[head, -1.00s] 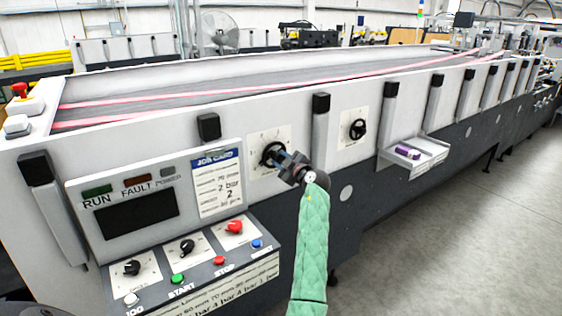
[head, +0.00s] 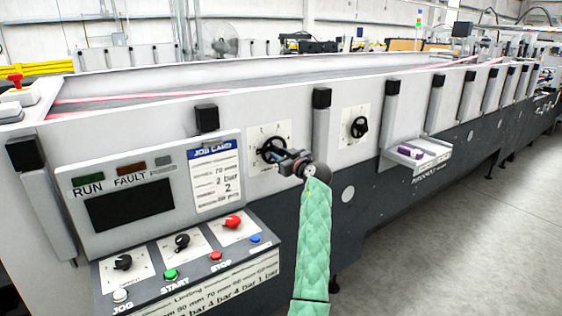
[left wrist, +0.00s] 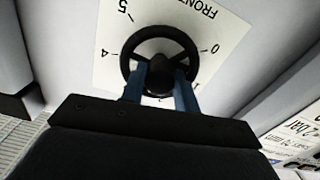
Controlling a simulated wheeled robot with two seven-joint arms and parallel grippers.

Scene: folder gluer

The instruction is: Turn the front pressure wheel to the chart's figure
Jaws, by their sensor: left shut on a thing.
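The front pressure wheel (head: 271,149) is a black handwheel on a white dial plate (head: 284,131) on the machine's side wall. In the left wrist view the wheel (left wrist: 134,44) shows its rim, with 5, 4 and 0 readable on the plate (left wrist: 112,66) and the word FRONT at its edge. My left gripper (head: 279,155) is shut on the wheel's hub; its blue fingers (left wrist: 161,92) stand on either side of the hub. The lower figures are partly hidden by the fingers. The job card (head: 214,180) reads 70 mm, 2 bar and 2. My right gripper is not in view.
A second black handwheel (head: 359,127) is on a plate to the right. The control panel (head: 190,255) with knobs and buttons stands below left. A lower chart (head: 205,290) lists bar figures, partly cut off. A small shelf (head: 414,157) holds a purple-and-white item. Open floor lies right.

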